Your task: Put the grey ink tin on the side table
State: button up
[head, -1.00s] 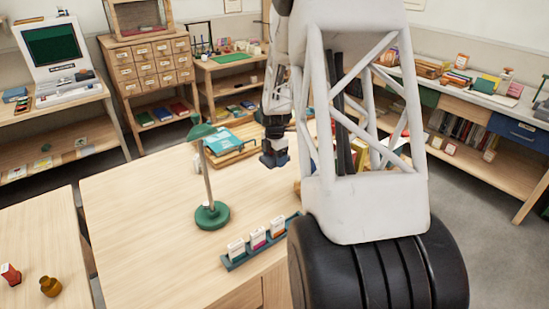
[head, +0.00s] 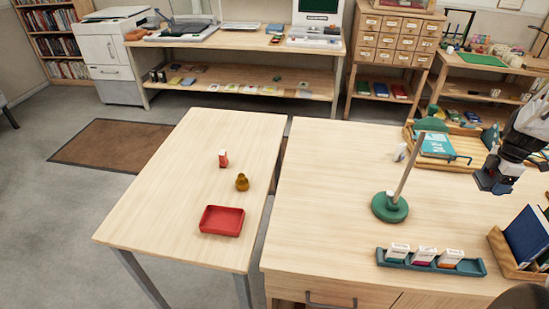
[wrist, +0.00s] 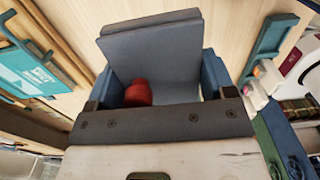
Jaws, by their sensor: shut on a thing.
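My gripper (head: 492,182) is at the right edge of the head view, above the big desk (head: 320,200). In the wrist view its blue fingers (wrist: 160,82) are shut on the grey ink tin (wrist: 165,50), a boxy grey thing with a red rounded part, perhaps its cap. The tin is hard to make out in the head view. The side table (head: 160,200), a light wooden table, stands left of the desk, apart from my gripper. On it are a red-and-white item (head: 223,159), a brown-yellow bottle (head: 242,182) and a red tray (head: 222,221).
A teal holder (head: 430,265) with small boxes is in front. A wooden tray (head: 470,157) with a teal book is behind. The side table's left half is clear.

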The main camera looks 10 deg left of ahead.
aim_at(494, 179)
notch_tip(494, 179, up, 8)
jog(key=shift+f, duration=0.1)
jog(key=w+a+n, duration=0.3)
jog(key=a+n, duration=0.2)
jog(key=a, duration=2)
jog(key=w+a+n, duration=0.3)
jog(key=a+n, duration=0.2)
jog(key=a, duration=2)
jog(key=s+a+n, duration=0.3)
jog(key=s+a, duration=0.4)
jog(key=a, duration=0.5)
jog(key=s+a+n, duration=0.2)
jog(key=s+a, duration=0.4)
jog(key=a, duration=0.5)
jog(key=s+a+n, duration=0.3)
jog(key=s+a, duration=0.4)
jog(key=a, duration=0.5)
notch_tip(494, 179, down, 15)
jog(key=shift+r, duration=0.15)
jog(key=shift+f, duration=0.65)
